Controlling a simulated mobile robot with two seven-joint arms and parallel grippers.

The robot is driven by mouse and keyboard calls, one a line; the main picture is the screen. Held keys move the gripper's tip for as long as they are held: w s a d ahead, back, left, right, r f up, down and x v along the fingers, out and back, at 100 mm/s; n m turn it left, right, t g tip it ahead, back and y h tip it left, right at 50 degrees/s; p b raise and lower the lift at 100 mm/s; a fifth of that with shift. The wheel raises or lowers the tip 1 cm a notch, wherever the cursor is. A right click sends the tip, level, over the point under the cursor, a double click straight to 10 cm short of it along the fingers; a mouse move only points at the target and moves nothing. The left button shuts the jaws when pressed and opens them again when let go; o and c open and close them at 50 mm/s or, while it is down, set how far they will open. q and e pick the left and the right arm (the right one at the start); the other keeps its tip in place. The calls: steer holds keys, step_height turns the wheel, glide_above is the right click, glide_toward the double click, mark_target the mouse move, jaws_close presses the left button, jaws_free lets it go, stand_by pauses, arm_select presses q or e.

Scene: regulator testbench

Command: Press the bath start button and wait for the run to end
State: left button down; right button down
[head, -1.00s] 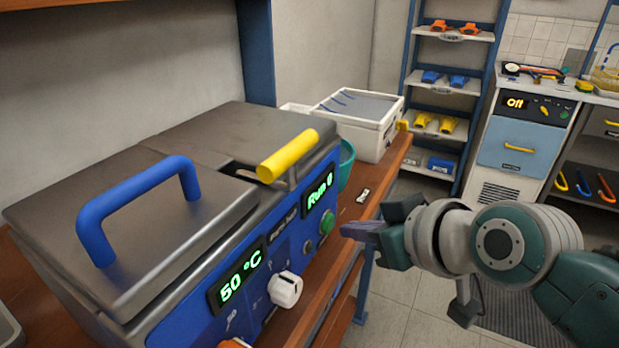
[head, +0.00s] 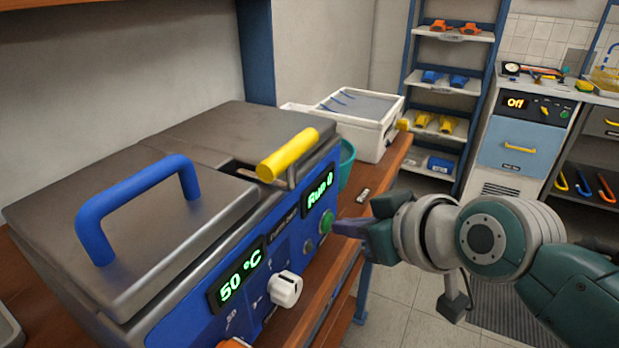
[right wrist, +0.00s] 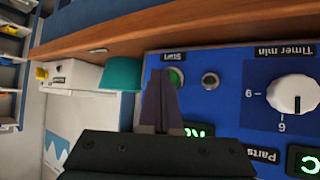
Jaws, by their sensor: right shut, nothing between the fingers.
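The bath (head: 185,290) is a blue-fronted machine with grey metal lids on the wooden bench. Its displays read "50 °C" (head: 240,275) and "Run 0" (head: 320,190). The green start button (head: 326,221) is on the front near the far end; it also shows in the right wrist view (right wrist: 177,77), under a "Start" label. My right gripper (head: 340,228) is shut and empty, its fingertips at the button in the head view. In the right wrist view the fingers partly cover the button, and I cannot tell whether they touch it. My left gripper is not in view.
A white timer knob (head: 285,289) and a small dark round control (head: 309,246) sit on the same panel. A teal container (head: 346,160) and white box (head: 365,125) stand beyond the bath.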

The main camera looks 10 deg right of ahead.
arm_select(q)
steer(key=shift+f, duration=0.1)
arm_select(e)
steer(key=shift+w+a, duration=0.15)
steer(key=shift+a, duration=0.1)
steer(key=shift+d, duration=0.1)
stand_by(0.3)
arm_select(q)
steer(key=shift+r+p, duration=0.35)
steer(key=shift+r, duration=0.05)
arm_select(e)
steer(key=shift+s+d, duration=0.5)
steer(key=shift+d, duration=0.15)
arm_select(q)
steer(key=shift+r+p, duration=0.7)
arm_select(e)
steer(key=shift+s+d, duration=0.7)
steer(key=shift+d, duration=0.35)
steer(key=shift+s+d, duration=0.7)
steer(key=shift+d, duration=0.35)
steer(key=shift+r, duration=0.1)
